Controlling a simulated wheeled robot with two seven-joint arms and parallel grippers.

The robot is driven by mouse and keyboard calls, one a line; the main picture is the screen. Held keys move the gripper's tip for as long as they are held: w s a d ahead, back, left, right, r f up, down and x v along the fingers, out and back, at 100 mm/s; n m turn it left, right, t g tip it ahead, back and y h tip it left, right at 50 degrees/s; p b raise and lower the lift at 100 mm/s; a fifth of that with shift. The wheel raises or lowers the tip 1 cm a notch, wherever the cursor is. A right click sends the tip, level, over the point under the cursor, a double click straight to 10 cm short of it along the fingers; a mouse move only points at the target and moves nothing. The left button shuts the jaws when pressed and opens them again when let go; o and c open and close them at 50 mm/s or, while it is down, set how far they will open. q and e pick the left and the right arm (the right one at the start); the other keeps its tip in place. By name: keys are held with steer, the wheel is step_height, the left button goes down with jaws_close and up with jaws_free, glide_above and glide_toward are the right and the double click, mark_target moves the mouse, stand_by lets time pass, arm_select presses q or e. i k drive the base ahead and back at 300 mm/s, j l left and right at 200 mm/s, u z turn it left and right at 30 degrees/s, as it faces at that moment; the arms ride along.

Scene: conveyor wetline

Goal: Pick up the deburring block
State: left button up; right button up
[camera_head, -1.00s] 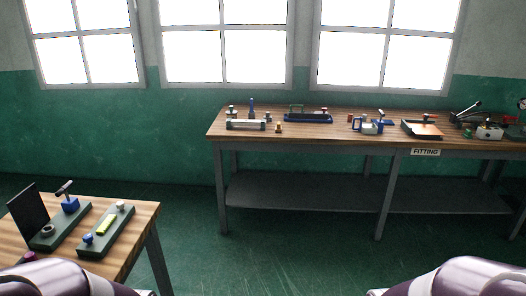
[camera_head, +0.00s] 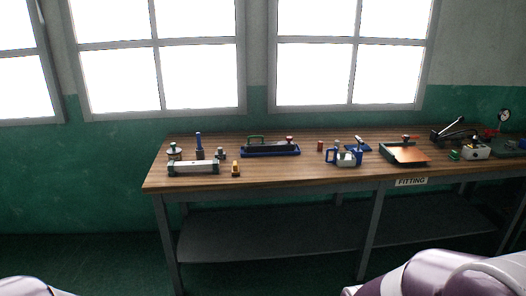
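I cannot tell for sure which item is the deburring block. Candidates stand on the wooden-topped bench (camera_head: 285,177) ahead. At its left are a grey bar fixture with dark ends (camera_head: 193,168) and a small black and orange piece (camera_head: 236,169). Behind them is a long dark block in a blue tray (camera_head: 270,150), with a green handle on it. A small green piece (camera_head: 454,155) lies towards the right. Both grippers are out of view; only parts of my arms show at the bottom left and bottom right corners.
The bench also holds a blue clamp fixture (camera_head: 345,157), a dark tray with an orange plate (camera_head: 409,153), a white box (camera_head: 476,151) and a black lever tool (camera_head: 453,131). A grey lower shelf (camera_head: 270,233) is bare. Bare wood runs along the front edge.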

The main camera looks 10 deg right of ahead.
mark_target(235, 169)
steer(key=i+j, duration=0.15)
steer(key=i, duration=0.25)
steer(key=i+j, duration=0.2)
steer(key=i, duration=0.15)
steer(key=i+j, duration=0.15)
steer(key=i, duration=0.25)
steer(key=z, duration=0.05)
